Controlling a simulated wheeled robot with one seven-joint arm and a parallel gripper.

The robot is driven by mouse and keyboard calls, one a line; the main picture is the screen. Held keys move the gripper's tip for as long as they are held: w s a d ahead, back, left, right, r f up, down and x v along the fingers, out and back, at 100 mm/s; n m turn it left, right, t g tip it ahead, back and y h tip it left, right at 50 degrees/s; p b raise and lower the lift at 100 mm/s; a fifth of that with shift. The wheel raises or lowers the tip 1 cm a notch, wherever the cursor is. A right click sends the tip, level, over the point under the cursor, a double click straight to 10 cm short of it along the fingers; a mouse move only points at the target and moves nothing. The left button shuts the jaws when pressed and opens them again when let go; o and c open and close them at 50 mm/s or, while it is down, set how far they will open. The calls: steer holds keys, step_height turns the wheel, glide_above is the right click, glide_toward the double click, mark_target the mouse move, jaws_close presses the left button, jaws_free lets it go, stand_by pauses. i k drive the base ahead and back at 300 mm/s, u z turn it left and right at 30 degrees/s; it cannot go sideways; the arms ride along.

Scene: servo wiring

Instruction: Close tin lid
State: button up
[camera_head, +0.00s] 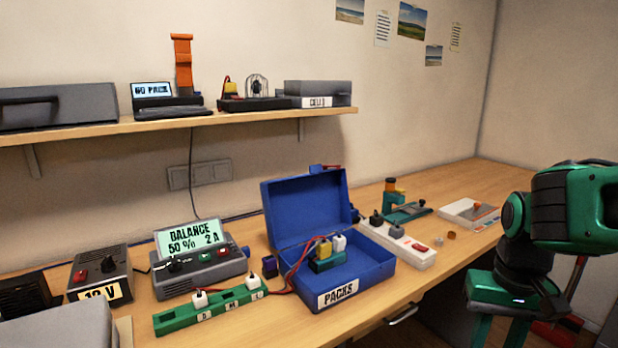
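The blue metal tin (365,275) labelled "PACKS" stands on the workbench, and its lid (306,207) is up, leaning back behind the box. Inside sits a teal battery pack (327,262) with yellow and white connectors on top. Red and dark leads run from the pack over the tin's left wall. My gripper (498,335) hangs at the lower right, in front of the bench edge and well to the right of the tin. Its two fingers point down with a gap between them, and I see nothing held. The fingertips are at or below the picture's bottom edge.
A green strip (210,314) with white plugs and a grey balance charger (200,269) stand left of the tin. A white power strip (397,245) lies close to its right. A shelf (150,130) with cases runs above.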

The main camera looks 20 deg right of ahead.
mark_target(297, 209)
steer(key=i, duration=0.55)
steer(key=u, duration=0.9)
steer(key=k, duration=0.8)
steer(key=z, duration=0.7)
steer(key=i, duration=1)
